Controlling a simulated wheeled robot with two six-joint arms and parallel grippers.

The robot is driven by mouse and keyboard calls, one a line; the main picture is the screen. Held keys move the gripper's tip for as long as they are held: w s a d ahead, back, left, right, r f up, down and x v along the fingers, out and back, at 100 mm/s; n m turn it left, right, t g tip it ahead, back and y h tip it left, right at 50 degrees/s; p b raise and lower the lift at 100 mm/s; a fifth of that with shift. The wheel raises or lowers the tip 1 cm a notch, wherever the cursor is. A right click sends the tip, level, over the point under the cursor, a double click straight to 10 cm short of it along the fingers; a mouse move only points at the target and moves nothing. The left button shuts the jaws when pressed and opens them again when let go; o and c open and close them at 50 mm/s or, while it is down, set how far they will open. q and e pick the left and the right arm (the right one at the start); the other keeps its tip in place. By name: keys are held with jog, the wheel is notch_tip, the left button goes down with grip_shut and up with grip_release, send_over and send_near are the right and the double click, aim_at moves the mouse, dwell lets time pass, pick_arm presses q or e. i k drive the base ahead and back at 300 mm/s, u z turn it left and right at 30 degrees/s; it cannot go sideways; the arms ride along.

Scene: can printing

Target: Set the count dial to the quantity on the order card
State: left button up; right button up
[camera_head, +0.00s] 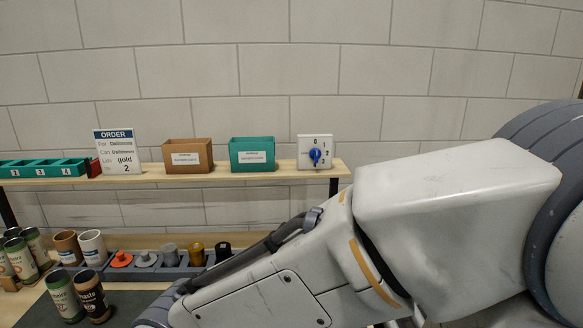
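The order card (118,152) stands on the shelf at the left; its large lines read "gold" and "2", while the smaller lines are hard to read. The count dial is a white square plate (305,163) at the right end of the shelf. Its blue knob (316,155) sits among numerals; I can read a 2 and a 3 on its right side. The direction of the knob's pointer is too small to tell. One of my arms comes in from the right and fills the lower right, below the dial. Neither gripper shows.
A brown box (188,143) and a green box (252,141) stand on the shelf (215,180) left of the dial. A numbered green tray (42,169) is at far left. Several cans and a grey holder (150,272) with coloured pieces are below. A tiled wall is behind.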

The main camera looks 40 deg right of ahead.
aim_at(315, 154)
jog(key=z, duration=0.05)
jog(key=k, duration=0.4)
jog(key=z, duration=1.05)
jog(key=i, duration=0.75)
jog(key=u, duration=0.6)
